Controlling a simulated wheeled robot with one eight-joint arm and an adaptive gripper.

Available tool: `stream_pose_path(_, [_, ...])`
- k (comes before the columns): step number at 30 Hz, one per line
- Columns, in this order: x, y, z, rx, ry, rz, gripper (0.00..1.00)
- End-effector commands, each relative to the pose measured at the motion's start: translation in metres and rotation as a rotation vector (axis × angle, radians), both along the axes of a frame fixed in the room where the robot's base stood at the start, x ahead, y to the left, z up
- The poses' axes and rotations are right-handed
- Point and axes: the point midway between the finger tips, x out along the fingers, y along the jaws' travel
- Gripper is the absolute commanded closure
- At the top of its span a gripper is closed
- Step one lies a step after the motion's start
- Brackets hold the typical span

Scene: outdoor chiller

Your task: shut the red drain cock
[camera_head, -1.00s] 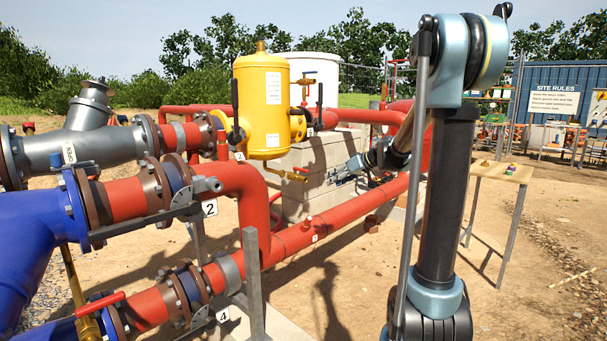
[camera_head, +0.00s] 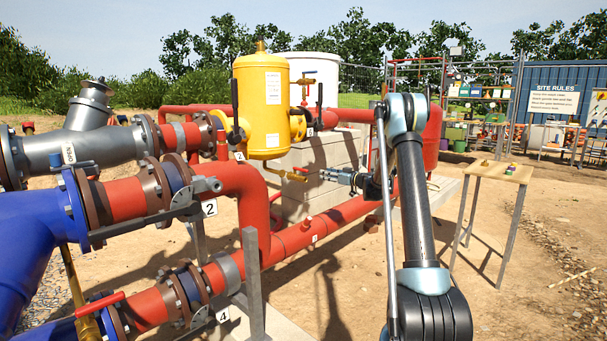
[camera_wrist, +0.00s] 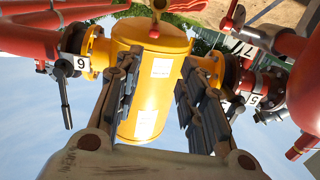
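A yellow vessel (camera_head: 263,105) stands among red pipes. A small brass drain cock (camera_head: 288,174) hangs from its underside, with a short outlet pointing right. In the wrist view, which is upside down, the brass fitting (camera_wrist: 159,5) is at the top edge, and a small red part (camera_wrist: 153,32), perhaps its handle, shows against the yellow vessel. My gripper (camera_head: 323,174) is just right of the cock's outlet at about its height, pointing left, apparently not touching it. In the wrist view my gripper (camera_wrist: 158,65) has its fingers apart with nothing between them.
Red pipes with numbered tags run left of and below my gripper, including the lower red pipe (camera_head: 345,213). Pale blocks (camera_head: 305,155) stand behind the vessel. A wooden table (camera_head: 498,172) is at the right. The sandy ground between is open.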

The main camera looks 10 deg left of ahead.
Motion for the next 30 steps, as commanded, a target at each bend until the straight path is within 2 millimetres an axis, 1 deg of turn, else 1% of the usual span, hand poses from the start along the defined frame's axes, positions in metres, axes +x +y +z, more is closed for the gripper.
stream_pose_path(1, [0.006,0.000,-0.005,0.005,-0.012,-0.004,0.63])
stream_pose_path(4, [0.013,0.000,-0.010,0.013,-0.028,-0.010,0.63])
stream_pose_path(8, [0.018,0.002,-0.012,0.018,-0.036,-0.013,0.63])
stream_pose_path(11, [0.023,0.010,-0.012,0.018,-0.036,-0.011,0.63])
stream_pose_path(14, [0.032,0.022,-0.012,0.018,-0.036,-0.011,0.63])
stream_pose_path(30, [0.090,0.097,-0.012,0.017,-0.035,-0.011,0.63])
